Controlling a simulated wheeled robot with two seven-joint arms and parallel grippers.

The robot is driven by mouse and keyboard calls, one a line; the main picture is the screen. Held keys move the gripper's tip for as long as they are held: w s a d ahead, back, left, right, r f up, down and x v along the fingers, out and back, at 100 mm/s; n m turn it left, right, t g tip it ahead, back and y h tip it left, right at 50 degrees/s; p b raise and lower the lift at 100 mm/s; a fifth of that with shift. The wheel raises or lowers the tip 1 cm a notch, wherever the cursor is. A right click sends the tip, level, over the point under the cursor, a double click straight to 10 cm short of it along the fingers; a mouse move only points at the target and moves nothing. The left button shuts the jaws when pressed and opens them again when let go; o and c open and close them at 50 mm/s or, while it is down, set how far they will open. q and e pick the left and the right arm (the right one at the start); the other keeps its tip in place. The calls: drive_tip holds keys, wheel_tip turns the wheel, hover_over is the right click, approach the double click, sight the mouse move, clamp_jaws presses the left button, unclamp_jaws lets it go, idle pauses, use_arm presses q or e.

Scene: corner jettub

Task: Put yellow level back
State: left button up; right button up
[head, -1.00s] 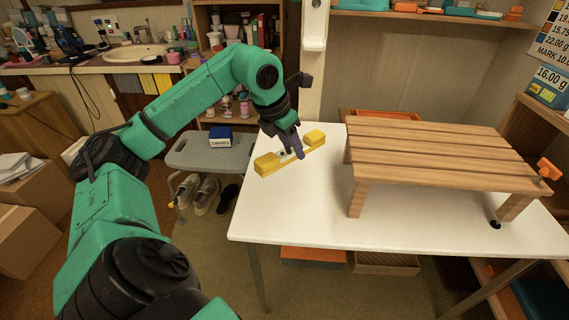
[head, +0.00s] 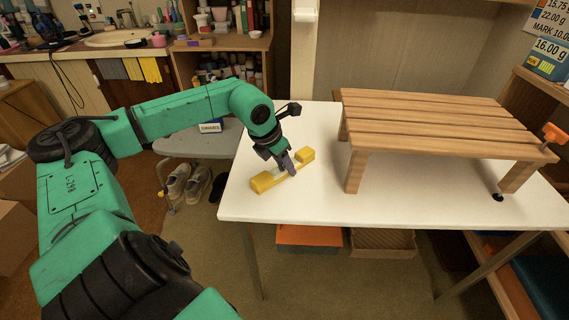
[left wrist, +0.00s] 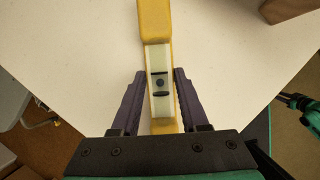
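The yellow level (head: 268,182) is a yellow bar with a pale middle section, over the left part of the white table (head: 300,208). I cannot tell whether the level's underside touches the table. My right gripper is not in view.
A slatted wooden bench (head: 430,125) stands on the table to the right, with an orange clamp (head: 553,135) at its right end. A grey step stool (head: 195,143) stands beyond the table's left edge.

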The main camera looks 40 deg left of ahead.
use_arm(q)
drive_tip(key=o, duration=0.4)
drive_tip(key=shift+r, duration=0.25)
drive_tip(key=v, duration=1.1)
drive_tip(key=shift+s+r, duration=0.1)
drive_tip(key=shift+r, duration=0.3)
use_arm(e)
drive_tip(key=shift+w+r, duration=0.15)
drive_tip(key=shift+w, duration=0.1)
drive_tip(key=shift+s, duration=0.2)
